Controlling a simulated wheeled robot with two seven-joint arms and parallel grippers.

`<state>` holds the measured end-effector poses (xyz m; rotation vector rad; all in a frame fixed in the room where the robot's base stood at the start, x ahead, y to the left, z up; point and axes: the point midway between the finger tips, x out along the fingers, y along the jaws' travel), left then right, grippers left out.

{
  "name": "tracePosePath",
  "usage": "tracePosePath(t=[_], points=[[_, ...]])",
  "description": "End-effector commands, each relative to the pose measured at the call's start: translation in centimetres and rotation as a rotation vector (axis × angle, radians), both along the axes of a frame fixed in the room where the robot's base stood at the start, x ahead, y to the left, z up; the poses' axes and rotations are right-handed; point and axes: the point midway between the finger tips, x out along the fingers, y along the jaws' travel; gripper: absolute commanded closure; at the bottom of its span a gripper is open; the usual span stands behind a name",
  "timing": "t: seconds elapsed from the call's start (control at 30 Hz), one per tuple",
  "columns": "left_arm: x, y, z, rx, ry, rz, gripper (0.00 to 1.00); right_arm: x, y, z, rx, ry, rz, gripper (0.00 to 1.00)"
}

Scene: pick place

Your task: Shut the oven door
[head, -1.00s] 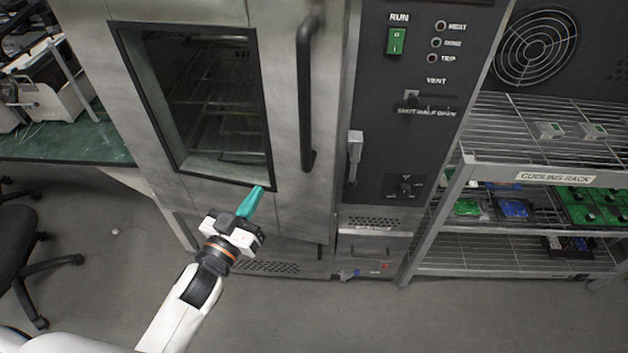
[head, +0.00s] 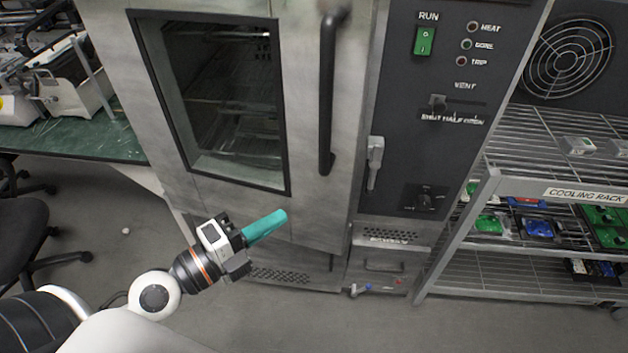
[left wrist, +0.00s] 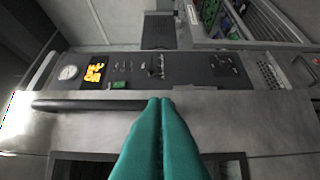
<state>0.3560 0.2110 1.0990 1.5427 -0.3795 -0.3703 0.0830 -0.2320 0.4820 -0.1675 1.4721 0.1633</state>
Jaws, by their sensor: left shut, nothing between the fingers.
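The oven door (head: 225,200) is a grey metal panel with a dark-framed window and a long black handle (head: 326,110) along its right side. It lies close to the front panel; I cannot tell whether a gap remains. My left gripper (head: 282,217) has its teal fingers shut and empty. They point right, in front of the door's lower part, below the window. In the left wrist view the fingertips (left wrist: 160,102) overlap the door (left wrist: 240,115) beside the handle (left wrist: 90,105). I cannot tell whether they touch it. My right gripper is not in view.
The control panel (head: 412,105), with a green switch and a silver latch (head: 375,160), is right of the door. A cooling rack (head: 480,205) with circuit boards stands further right. A green-topped bench (head: 75,140) and a black chair (head: 25,235) are at left. Open floor lies in front.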

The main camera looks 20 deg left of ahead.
Motion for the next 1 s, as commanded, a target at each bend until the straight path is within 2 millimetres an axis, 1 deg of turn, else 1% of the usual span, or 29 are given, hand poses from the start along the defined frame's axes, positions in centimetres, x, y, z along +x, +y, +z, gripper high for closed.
tracePosePath(t=[0.07, 0.13, 0.2, 0.47, 0.5, 0.6, 0.7, 0.8, 1.0], points=[[0.8, -0.3, 0.0, -0.003, -0.002, 0.007, 1.00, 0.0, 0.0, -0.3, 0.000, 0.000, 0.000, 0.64], [1.8, -0.7, 0.5, -0.004, 0.002, 0.008, 1.00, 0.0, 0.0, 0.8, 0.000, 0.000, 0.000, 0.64], [3.0, -1.3, 0.6, -0.005, 0.003, 0.006, 1.00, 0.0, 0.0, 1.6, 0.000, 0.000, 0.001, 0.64], [7.5, -3.7, 0.4, -0.005, 0.004, 0.005, 1.00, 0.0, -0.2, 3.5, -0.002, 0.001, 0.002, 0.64], [8.1, -3.7, 0.3, -0.001, 0.004, 0.004, 1.00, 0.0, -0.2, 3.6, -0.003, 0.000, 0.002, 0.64], [9.6, -3.1, 0.1, 0.002, 0.004, 0.004, 1.00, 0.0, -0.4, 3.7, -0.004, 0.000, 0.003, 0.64], [10.5, -2.8, 0.0, 0.000, 0.004, 0.004, 1.00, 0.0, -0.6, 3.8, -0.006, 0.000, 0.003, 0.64], [11.1, -2.6, 0.0, -0.003, 0.006, 0.005, 1.00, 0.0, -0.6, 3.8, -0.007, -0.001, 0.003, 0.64], [11.3, -2.5, -0.1, -0.004, 0.006, 0.006, 1.00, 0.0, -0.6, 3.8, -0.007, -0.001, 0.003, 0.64]])
